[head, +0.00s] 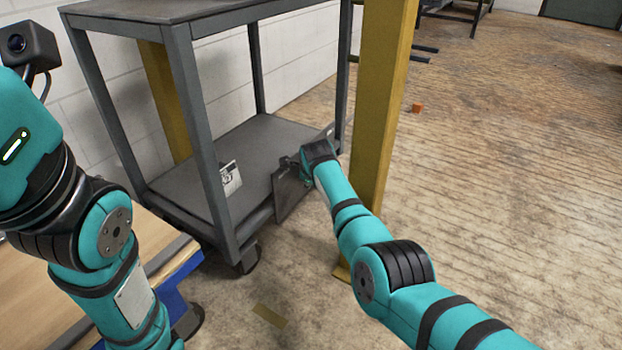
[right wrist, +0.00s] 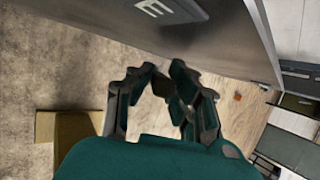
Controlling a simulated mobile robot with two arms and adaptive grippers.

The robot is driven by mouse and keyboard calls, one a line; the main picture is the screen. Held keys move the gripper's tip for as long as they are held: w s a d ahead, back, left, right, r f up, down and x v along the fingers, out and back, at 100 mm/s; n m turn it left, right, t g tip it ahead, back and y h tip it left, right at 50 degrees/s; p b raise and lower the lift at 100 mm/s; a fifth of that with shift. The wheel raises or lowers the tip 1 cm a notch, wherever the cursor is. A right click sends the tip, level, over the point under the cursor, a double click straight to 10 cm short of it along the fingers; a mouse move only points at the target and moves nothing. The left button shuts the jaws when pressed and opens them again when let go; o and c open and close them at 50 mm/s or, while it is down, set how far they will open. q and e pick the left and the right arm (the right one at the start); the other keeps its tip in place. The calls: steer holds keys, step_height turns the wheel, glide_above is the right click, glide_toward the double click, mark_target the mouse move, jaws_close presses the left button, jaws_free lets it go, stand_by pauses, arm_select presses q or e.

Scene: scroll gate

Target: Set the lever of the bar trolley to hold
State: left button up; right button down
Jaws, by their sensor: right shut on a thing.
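The grey metal bar trolley (head: 180,75) stands against the wall with an upper and a lower shelf. A dark flat plate (head: 291,192) hangs at its lower front edge, beside my right wrist. In the right wrist view, my right gripper (right wrist: 163,82) is closed on a small dark part, which looks like the lever (right wrist: 160,88); its fingers hide most of it. I cannot tell the lever's setting. A grey panel with a letter E label (right wrist: 166,8) is just beyond the fingers. My left arm shows at the left of the head view, but its gripper does not.
A wooden-topped table (head: 50,285) is at the lower left. A white marked plate (head: 230,179) is on the lower shelf. Open floor lies to the right, with a small orange block (head: 417,107).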

steer(key=c, duration=1.3)
jaws_free()
step_height(320, 180, up, 10)
